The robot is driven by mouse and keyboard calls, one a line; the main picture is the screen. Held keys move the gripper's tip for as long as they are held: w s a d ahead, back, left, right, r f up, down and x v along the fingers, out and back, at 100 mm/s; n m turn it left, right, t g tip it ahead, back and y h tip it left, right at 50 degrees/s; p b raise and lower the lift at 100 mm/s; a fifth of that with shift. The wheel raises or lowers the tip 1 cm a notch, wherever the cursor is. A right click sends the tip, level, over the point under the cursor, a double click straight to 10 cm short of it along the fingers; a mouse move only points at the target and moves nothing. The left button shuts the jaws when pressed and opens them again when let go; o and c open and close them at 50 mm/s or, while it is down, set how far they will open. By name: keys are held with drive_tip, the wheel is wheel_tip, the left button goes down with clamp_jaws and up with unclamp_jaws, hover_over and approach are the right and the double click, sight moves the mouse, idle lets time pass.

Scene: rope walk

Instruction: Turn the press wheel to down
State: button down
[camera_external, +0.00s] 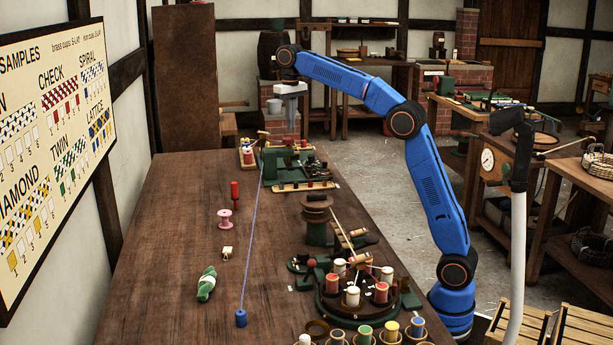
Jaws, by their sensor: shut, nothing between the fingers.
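My gripper (290,97) hangs from the end of my blue arm, pointing down above the far end of the long brown table. It is shut and empty. No press wheel can be told for sure at this size. Below my gripper stands a green machine (272,163) with small dark and reddish parts; my gripper is apart from it. Nearer, a dark brown round stacked piece (317,208) stands on a green base. Which of these bears the wheel, and how the wheel is turned, I cannot tell.
A blue cord (254,220) runs along the table (165,265) to a blue weight (240,318). A pink spool (225,218), a red-handled tool (235,193) and a green bundle (206,284) lie left of it. A bobbin carousel (325,305) is near right. The table's left side is mostly clear.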

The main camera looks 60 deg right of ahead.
drive_tip(key=d+f, duration=0.3)
drive_tip(key=f, duration=0.3)
drive_tip(key=shift+s+d, duration=0.15)
drive_tip(key=shift+d, duration=0.15)
idle(0.4)
drive_tip(key=shift+a, duration=0.85)
idle(0.6)
drive_tip(key=shift+w+a, duration=0.45)
drive_tip(key=shift+a, duration=0.2)
idle(0.4)
drive_tip(key=shift+s+a, duration=0.25)
drive_tip(key=shift+r, duration=0.1)
wheel_tip(320, 180, up, 6)
drive_tip(key=shift+f, duration=0.1)
idle(0.5)
